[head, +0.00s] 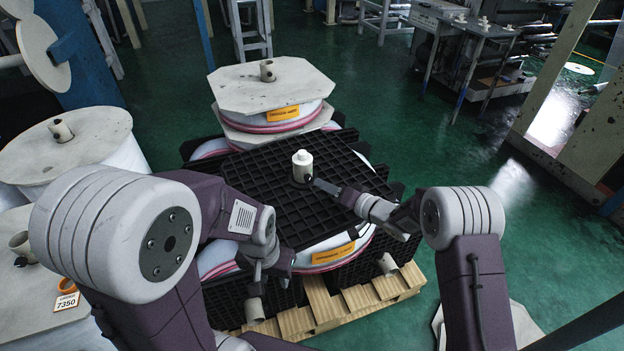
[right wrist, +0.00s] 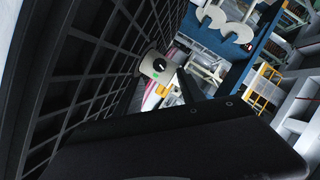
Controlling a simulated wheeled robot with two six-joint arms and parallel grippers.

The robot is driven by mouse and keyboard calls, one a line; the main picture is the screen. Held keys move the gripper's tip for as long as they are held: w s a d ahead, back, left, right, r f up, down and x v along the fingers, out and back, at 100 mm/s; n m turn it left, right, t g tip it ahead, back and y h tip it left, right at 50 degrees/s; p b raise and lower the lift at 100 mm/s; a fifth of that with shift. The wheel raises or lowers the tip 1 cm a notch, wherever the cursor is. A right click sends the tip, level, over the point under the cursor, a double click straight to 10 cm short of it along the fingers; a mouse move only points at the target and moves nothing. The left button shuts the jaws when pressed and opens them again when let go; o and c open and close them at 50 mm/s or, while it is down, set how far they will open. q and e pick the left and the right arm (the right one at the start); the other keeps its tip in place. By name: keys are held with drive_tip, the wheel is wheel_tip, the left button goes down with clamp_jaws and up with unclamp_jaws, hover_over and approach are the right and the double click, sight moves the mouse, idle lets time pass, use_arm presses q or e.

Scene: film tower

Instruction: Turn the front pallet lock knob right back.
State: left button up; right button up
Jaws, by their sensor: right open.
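A white knob-like cylinder with a narrower cap (head: 302,166) stands upright on the black grid pallet (head: 262,190), near its middle. I cannot tell for sure that it is the front pallet lock knob. My right gripper (head: 322,187) is open, low over the pallet just right of this cylinder; contact is unclear. In the right wrist view a pale cylinder with a dark round centre and green mark (right wrist: 158,66) shows beyond a dark finger, beside the grid. My left gripper (head: 257,274) hangs at the pallet's front left edge; its fingers are unclear.
Behind stands a stack topped by a pale board (head: 270,84) with a core tube. A wooden pallet (head: 345,303) lies beneath the front stack. Covered rolls (head: 75,145) stand at left. The green floor (head: 460,155) at right is open.

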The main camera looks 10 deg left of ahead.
sight(310, 179)
drive_tip(key=a+p, duration=0.1)
drive_tip(key=w+a+p, duration=0.1)
drive_tip(key=p, duration=0.1)
drive_tip(key=shift+w+a, duration=0.3)
drive_tip(key=shift+a, duration=0.05)
drive_tip(key=b+x, duration=0.1)
drive_tip(key=x, duration=0.1)
drive_tip(key=f+b+x, duration=0.1)
drive_tip(key=x, duration=0.1)
drive_tip(key=shift+w+a, duration=0.15)
drive_tip(key=shift+w, duration=0.05)
use_arm(q)
wheel_tip(310, 179, up, 2)
drive_tip(key=shift+r, duration=0.15)
use_arm(e)
clamp_jaws()
use_arm(q)
drive_tip(key=shift+r, duration=0.1)
